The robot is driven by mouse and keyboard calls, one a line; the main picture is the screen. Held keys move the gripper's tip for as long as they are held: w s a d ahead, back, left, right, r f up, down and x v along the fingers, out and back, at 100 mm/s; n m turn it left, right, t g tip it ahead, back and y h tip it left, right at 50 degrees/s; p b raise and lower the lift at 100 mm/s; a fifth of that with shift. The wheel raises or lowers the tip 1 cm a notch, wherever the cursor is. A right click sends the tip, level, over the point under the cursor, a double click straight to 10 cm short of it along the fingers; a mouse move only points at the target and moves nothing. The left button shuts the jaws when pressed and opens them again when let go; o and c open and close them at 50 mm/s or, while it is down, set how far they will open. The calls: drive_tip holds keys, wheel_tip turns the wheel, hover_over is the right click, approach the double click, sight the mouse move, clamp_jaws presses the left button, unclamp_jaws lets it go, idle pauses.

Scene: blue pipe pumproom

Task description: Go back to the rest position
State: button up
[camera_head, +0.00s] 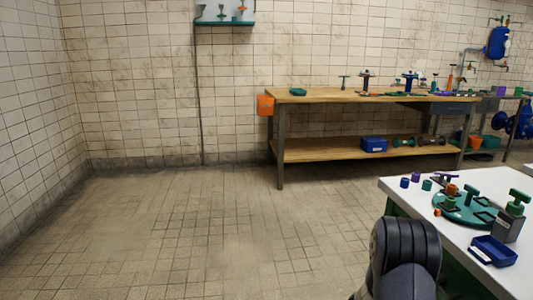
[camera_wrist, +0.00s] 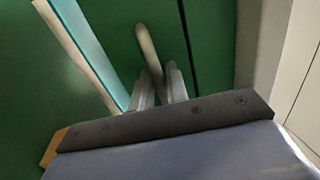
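My gripper (camera_wrist: 159,72) shows only in the wrist view. Its two grey fingers stand a little apart, and I see no object clearly held. A pale curved bar (camera_wrist: 148,45), like a handle, lies at or just beyond the gap between the fingertips, in front of a green panel (camera_wrist: 205,50). I cannot tell whether the fingers touch it. In the head view a dark rounded link of my arm is at the bottom right, and my gripper is hidden.
A white-topped table (camera_head: 410,188) stands close on the right, holding a green round plate (camera_head: 462,212), a blue tray (camera_head: 493,250) and several small parts. A wooden workbench (camera_head: 335,95) stands at the back wall. The tiled floor (camera_head: 190,225) at left and centre is clear.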

drive_tip(key=a+b, duration=0.1)
drive_tip(key=a, duration=0.3)
drive_tip(key=shift+s+b, duration=0.15)
drive_tip(key=shift+b, duration=0.15)
drive_tip(key=shift+a, duration=0.1)
